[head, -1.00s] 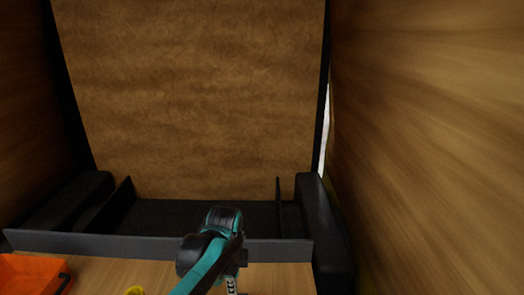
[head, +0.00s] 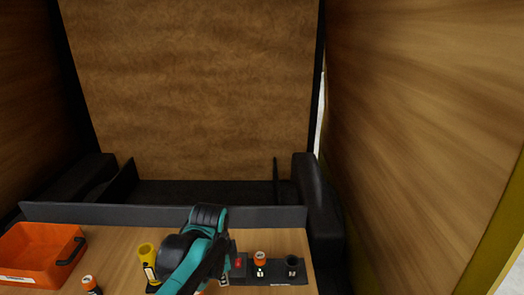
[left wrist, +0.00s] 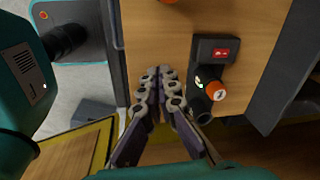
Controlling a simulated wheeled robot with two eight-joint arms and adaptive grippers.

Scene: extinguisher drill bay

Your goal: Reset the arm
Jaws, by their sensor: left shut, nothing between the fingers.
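My left arm, teal and black, reaches over the wooden table (head: 110,247) in the head view. My left gripper shows in the left wrist view (left wrist: 160,75), its two grey jointed fingers together at the tips and nothing between them. In that view it points over the table beside a dark fixture (left wrist: 208,70) with a red switch and an orange-capped item (left wrist: 215,91), apart from both as far as I can tell. In the head view the arm hides part of the table and its fingers are hard to make out. My right gripper is in neither view.
An orange bin (head: 32,270) stands at the table's left. A yellow cylinder (head: 147,258) and an orange-capped item (head: 90,284) stand near it. A black holder (head: 291,265) is at the right. A dark ledge (head: 100,212) borders the back; a wooden wall (head: 420,130) rises right.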

